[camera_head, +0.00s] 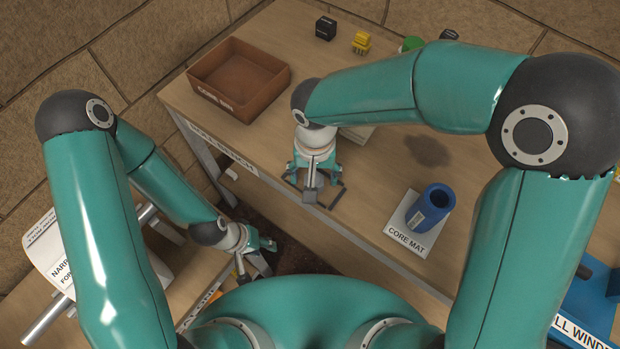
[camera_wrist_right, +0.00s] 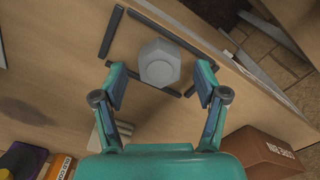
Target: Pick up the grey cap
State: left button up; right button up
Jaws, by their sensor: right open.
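The grey cap (camera_wrist_right: 160,62) lies on the wooden bench in the right wrist view, inside dark strips that mark out a frame. It has an angular outline and a round top. My right gripper (camera_wrist_right: 160,80) is open, with one finger on each side of the cap and visible gaps between.
A brown bin (camera_head: 205,80) stands at the bench's back left. A blue tube (camera_head: 432,210) stands on the white core mat (camera_head: 401,236) to the right. Small black (camera_head: 325,28) and yellow (camera_head: 361,43) blocks are at the back. A blue winder (camera_head: 590,310) is at right.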

jog(key=shift+f, duration=0.3)
jog(key=c, duration=0.9)
jog(key=shift+o, duration=0.2)
jog(key=shift+r, duration=0.1)
